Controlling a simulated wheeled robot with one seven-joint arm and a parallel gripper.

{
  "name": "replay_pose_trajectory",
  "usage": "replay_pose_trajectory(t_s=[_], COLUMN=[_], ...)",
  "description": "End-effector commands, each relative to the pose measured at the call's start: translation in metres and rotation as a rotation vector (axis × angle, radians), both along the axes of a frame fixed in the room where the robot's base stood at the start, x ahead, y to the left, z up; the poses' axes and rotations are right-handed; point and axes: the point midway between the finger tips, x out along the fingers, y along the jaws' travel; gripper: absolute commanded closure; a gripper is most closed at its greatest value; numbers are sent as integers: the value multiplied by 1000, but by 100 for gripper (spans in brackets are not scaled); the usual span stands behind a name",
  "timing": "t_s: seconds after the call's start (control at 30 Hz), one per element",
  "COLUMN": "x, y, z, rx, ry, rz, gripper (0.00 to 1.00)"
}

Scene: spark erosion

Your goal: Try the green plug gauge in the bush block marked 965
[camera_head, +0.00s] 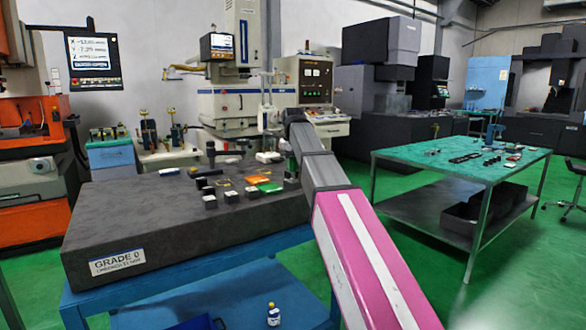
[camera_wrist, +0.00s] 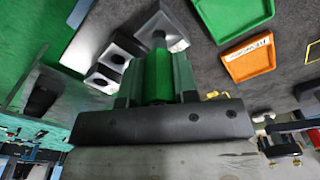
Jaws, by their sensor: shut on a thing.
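My gripper (camera_wrist: 157,68) is shut on the green plug gauge (camera_wrist: 158,80), whose green handle sits between the two fingers in the wrist view. Its grey metal end (camera_wrist: 159,41) points away from the fingers, towards a pale-topped block (camera_wrist: 176,41). I cannot tell whether that end touches the block or sits in a bore. Two more bush blocks, dark with pale tops and round holes, lie to the left, one nearer (camera_wrist: 116,58) and one partly behind the gripper (camera_wrist: 103,80). No number is readable on any block, so I cannot tell which is 965.
A green tray (camera_wrist: 232,17) and an orange labelled tray (camera_wrist: 250,58) lie right of the gauge. All stand on the dark granite plate (camera_head: 130,215). Small dark blocks (camera_head: 210,201) sit near its front middle. A green-topped table (camera_head: 450,152) stands at right.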

Motion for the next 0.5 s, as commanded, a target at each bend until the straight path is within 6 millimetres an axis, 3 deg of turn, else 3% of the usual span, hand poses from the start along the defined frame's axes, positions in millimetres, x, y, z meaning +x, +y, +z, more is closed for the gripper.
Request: replay_pose_trajectory(t_s=[0.5], x=[0], y=[0], z=[18], rx=[0], ry=[0], rz=[0], gripper=[100])
